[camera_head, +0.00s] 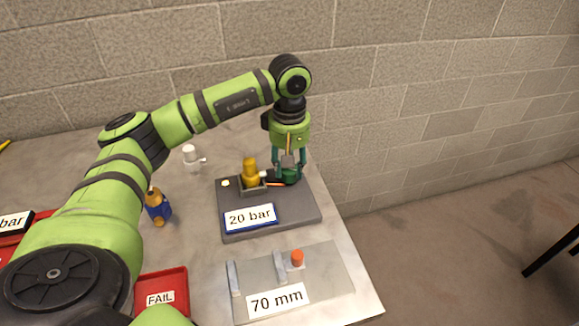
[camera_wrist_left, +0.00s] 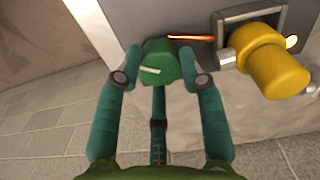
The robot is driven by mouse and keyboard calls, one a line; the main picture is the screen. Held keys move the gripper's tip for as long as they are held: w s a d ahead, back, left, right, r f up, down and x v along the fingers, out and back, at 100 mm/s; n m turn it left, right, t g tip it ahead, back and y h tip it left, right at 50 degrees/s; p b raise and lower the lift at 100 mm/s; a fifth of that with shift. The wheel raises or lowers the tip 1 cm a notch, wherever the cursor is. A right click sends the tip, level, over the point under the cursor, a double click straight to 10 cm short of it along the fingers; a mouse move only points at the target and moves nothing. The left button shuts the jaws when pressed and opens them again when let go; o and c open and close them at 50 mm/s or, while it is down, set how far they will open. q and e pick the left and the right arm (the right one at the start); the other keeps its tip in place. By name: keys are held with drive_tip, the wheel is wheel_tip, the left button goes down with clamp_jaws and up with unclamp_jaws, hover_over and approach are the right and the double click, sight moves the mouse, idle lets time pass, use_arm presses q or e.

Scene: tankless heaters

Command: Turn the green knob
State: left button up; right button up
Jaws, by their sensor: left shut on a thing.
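The green knob (camera_wrist_left: 162,64) has a white mark on its face and sits on the grey 20 bar fixture. My left gripper (camera_wrist_left: 166,68) has its fingers on either side of the knob and is shut on it. In the head view my left gripper (camera_head: 290,176) reaches down from above at the fixture's far right, and the green knob (camera_head: 291,177) shows between and below the fingers, partly hidden. My right gripper is not in view.
The grey fixture (camera_head: 296,212) holds a yellow fitting (camera_head: 250,171) beside the knob. A 70 mm plate (camera_head: 325,280) with an orange knob (camera_head: 297,258) lies in front. A blue-and-brown part (camera_head: 157,206), a white part (camera_head: 192,157) and a red FAIL tray (camera_head: 172,279) are left.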

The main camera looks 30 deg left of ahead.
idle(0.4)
use_arm(q)
drive_tip(key=o, duration=1.1)
drive_tip(key=shift+a, duration=0.1)
drive_tip(key=shift+o, duration=0.2)
wheel_tip(320, 180, up, 12)
drive_tip(key=shift+f, duration=0.1)
